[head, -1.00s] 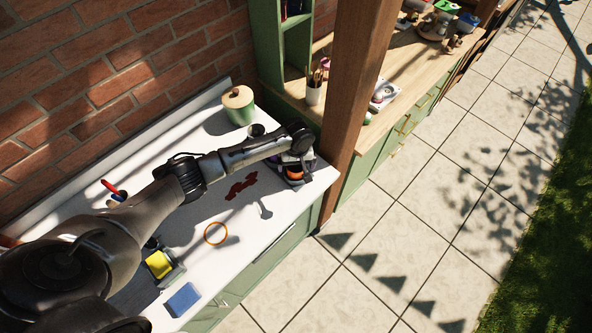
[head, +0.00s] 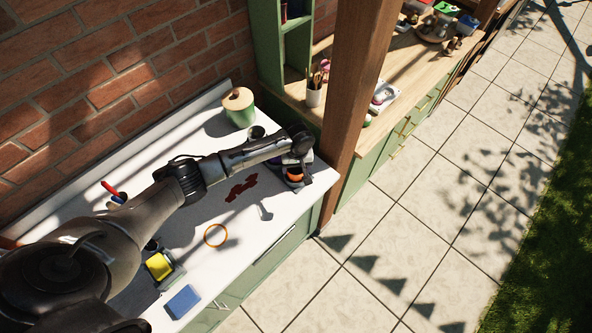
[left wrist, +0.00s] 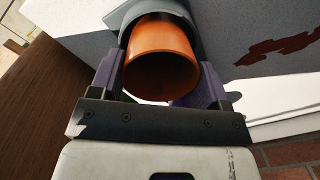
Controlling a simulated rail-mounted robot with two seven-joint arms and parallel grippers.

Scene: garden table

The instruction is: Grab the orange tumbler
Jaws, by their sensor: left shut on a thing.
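The orange tumbler (left wrist: 160,58) shows large in the left wrist view, between the purple fingers of my left gripper (left wrist: 160,88). The gripper is shut on it, one finger on each side. In the head view the tumbler (head: 295,177) is a small orange patch under my left gripper (head: 294,168), at the far right end of the white counter. A grey curved piece (left wrist: 128,18) lies around or behind the tumbler's far end; I cannot tell if they touch. My right gripper is not in view.
A wooden post (head: 351,90) stands close to the right of my left gripper. A green lidded pot (head: 239,109) stands behind. An orange ring (head: 216,236), a dark red stain (head: 241,188) and a blue sponge (head: 183,300) are on the counter (head: 262,222).

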